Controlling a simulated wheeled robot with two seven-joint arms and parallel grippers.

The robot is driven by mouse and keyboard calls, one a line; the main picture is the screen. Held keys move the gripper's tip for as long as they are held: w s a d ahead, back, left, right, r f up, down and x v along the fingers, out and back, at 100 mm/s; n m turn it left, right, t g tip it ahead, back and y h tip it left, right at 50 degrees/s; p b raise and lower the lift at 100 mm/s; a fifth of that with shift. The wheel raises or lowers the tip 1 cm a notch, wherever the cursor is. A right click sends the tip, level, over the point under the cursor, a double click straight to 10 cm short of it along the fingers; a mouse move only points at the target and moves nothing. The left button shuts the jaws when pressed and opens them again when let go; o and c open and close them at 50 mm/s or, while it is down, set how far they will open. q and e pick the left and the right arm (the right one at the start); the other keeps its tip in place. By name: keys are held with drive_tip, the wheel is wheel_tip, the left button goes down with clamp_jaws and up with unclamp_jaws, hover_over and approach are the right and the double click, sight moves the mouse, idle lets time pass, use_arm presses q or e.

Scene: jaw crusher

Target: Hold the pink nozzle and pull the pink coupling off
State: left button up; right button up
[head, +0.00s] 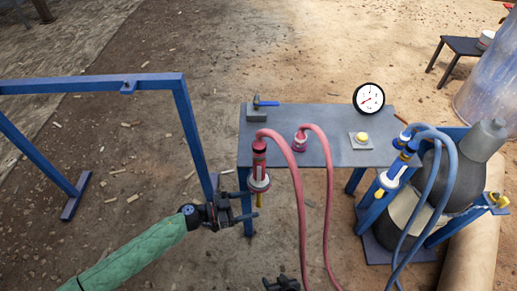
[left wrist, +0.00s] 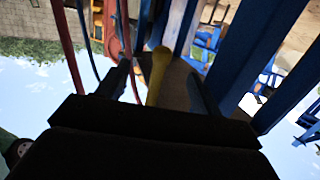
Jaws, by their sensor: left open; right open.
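The pink nozzle (head: 259,184), a pale and red fitting with a yellow stem below, stands upright at the table's front left. The pink coupling (head: 259,148), dark red, sits on top of it with a pink hose looping away. My left gripper (head: 233,208) is open just left of the nozzle's lower part. In the left wrist view the yellow stem (left wrist: 158,72) shows between the open fingers (left wrist: 162,85); I cannot tell whether they touch it. My right gripper (head: 282,284) is open and empty at the bottom edge, well below the coupling, partly cut off.
On the grey table (head: 330,175) are a second pink hose fitting (head: 300,142), a hammer (head: 265,103), a gauge (head: 369,98) and a yellow button (head: 361,138). A blue frame (head: 188,125) stands left. Pink hoses hang in front of the table.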

use_arm(q)
drive_tip(key=shift+p+x, duration=0.8)
drive_tip(key=shift+x, duration=0.75)
use_arm(e)
drive_tip(key=shift+a+r, duration=0.15)
drive_tip(key=shift+r, duration=1.4)
use_arm(q)
drive_tip(key=shift+r, duration=0.1)
use_arm(e)
drive_tip(key=shift+f, duration=0.1)
use_arm(q)
drive_tip(key=c, duration=1.4)
use_arm(e)
drive_tip(key=shift+w, duration=0.15)
use_arm(q)
drive_tip(key=shift+c, duration=0.2)
use_arm(e)
drive_tip(key=shift+s, duration=0.2)
drive_tip(key=shift+c, duration=0.2)
